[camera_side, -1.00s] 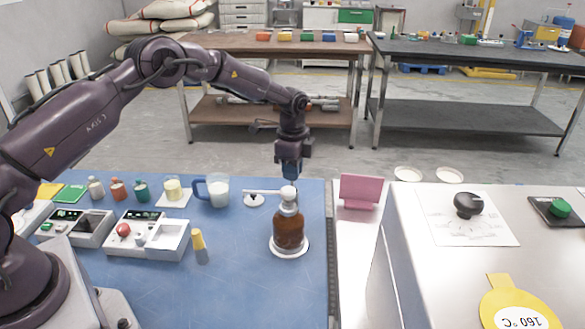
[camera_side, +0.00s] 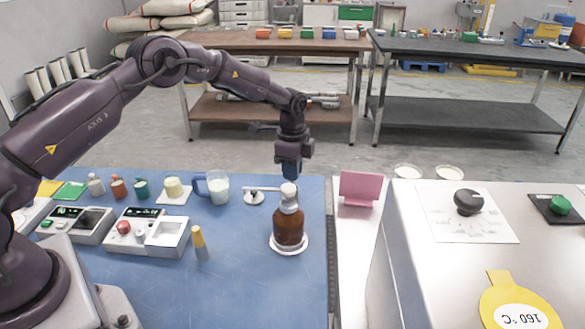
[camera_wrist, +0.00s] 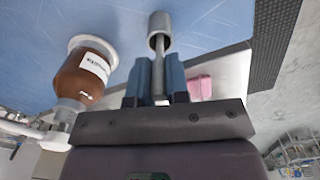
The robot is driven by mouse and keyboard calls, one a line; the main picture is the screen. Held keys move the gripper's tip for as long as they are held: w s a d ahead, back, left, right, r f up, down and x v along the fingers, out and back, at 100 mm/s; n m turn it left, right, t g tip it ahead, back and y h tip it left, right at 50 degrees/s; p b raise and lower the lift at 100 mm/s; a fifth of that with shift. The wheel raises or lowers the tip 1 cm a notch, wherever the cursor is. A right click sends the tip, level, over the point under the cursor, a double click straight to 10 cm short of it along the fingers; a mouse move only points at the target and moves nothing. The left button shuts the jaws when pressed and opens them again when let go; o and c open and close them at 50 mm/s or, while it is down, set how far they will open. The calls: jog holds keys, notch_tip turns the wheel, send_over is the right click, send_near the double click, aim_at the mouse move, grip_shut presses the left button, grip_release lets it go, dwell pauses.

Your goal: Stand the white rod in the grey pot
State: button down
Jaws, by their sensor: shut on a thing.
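In the wrist view my gripper (camera_wrist: 158,90) has its blue fingers shut on a slim rod (camera_wrist: 158,62), which looks pale grey in the shade. The rod points away from the wrist, in line with the grey pot (camera_wrist: 160,22). Its far end meets the pot's open mouth in the picture; I cannot tell how deep it sits or whether it touches bottom. In the side view my gripper (camera_side: 290,172) points straight down, just above and in line with the brown bottle's top. I cannot make out the pot there.
The brown bottle (camera_side: 289,230) stands close by on a white disc and also shows in the wrist view (camera_wrist: 85,75). A pink block (camera_side: 360,187) stands to the right.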

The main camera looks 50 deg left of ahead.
jog(key=shift+f, duration=0.6)
dwell(1.1)
jog(key=shift+c, duration=2.4)
grip_release()
jog(key=shift+r, duration=3.5)
